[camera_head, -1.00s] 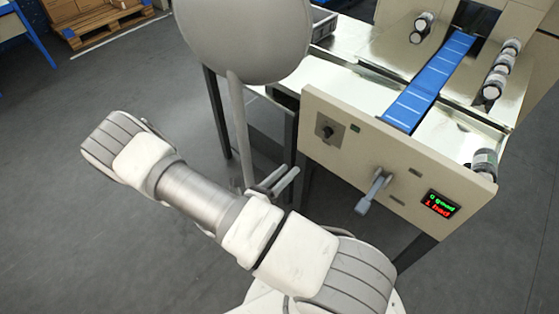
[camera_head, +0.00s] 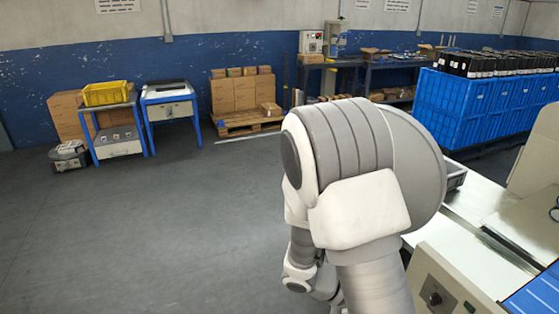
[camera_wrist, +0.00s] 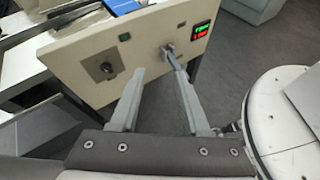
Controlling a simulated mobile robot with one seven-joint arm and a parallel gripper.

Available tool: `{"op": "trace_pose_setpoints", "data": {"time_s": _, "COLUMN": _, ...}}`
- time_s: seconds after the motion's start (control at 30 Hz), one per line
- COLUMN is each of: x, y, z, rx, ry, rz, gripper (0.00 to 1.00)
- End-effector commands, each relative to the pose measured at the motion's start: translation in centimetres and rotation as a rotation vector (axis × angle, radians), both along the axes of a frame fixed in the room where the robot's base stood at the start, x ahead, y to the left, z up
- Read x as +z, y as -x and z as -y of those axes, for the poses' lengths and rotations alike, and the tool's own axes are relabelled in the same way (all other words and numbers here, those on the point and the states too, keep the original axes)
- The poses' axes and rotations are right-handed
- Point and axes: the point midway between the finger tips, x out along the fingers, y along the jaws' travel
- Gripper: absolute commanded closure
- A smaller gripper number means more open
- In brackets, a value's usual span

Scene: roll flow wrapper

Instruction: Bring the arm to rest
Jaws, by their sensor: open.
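My gripper (camera_wrist: 158,75) is open in the wrist view. Its two fingers stand apart with nothing between them. My gripper is hidden there.
Blue crates (camera_head: 470,105) stand behind. A pallet of boxes (camera_head: 243,118) and blue tables (camera_head: 118,148) are far back. The floor at left is clear.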

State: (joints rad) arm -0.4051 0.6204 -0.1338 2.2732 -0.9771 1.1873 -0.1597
Motion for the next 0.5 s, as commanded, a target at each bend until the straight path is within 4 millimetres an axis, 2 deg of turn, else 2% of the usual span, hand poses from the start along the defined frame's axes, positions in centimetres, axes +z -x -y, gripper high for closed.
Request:
{"op": "trace_pose_setpoints", "data": {"time_s": 0.03, "x": 1.6, "y": 0.4, "z": -0.2, "rx": -0.052, "ry": -0.044, "rz": 0.057, "gripper": 0.54}}
{"op": "trace_pose_setpoints", "data": {"time_s": 0.5, "x": 10.8, "y": 4.0, "z": -3.3, "rx": -0.476, "ry": -0.444, "rz": 0.528, "gripper": 0.54}}
